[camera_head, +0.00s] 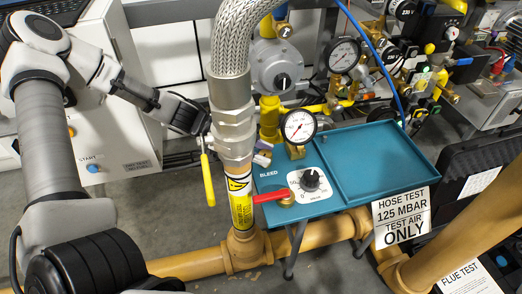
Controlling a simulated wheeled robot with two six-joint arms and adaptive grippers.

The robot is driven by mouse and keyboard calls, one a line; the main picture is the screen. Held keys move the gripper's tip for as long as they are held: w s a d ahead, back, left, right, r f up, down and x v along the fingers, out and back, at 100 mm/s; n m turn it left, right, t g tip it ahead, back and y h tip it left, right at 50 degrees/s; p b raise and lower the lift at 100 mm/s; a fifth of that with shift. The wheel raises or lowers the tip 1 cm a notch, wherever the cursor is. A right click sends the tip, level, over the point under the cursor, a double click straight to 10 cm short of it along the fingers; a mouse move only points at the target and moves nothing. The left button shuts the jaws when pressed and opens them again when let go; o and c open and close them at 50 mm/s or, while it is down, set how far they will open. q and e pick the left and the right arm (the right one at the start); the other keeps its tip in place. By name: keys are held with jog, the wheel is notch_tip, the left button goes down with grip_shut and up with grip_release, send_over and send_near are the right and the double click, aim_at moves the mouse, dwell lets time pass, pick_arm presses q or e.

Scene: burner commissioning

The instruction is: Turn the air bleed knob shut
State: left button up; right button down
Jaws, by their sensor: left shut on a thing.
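The air bleed knob (310,179) is black and sits on a white round dial on the teal bench panel, by the word BLEED. Its pointer setting is too small to read surely. A red lever (270,196) lies left of the dial, over a brass fitting. My left gripper (203,124) is at the left side of the metal hose coupling (234,130), shut on it as far as I can see; its fingertips are partly hidden. It is apart from the knob, up and to the left. My right gripper is not in view.
A braided hose (234,40) rises from the coupling. A yellow lever (207,180) hangs beside it. A pressure gauge (299,127) stands behind the dial. The teal tray (375,160) at right is empty. Tan pipes (190,264) run in front, below the panel.

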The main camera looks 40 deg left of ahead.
pick_arm(q)
jog(key=shift+r+m+g+p, duration=0.15)
jog(key=shift+m+g+p, duration=0.4)
jog(key=shift+p, duration=0.4)
jog(key=m+g+p, duration=0.3)
jog(key=g+p, duration=0.1)
jog(key=p, duration=0.1)
jog(key=shift+w+m+g+h, duration=0.15)
jog(key=shift+m+g+h, duration=0.1)
jog(key=shift+m+h, duration=0.15)
jog(key=m+g+p, duration=0.2)
jog(key=shift+w+g, duration=0.15)
jog(key=shift+g, duration=0.25)
jog(key=shift+m+g+y+p, duration=0.5)
jog(key=shift+m+g+p, duration=0.1)
jog(key=shift+m+g, duration=0.45)
jog(key=shift+f, duration=0.2)
jog(key=o, duration=1.2)
jog(key=shift+w, duration=0.1)
jog(key=shift+c, duration=0.2)
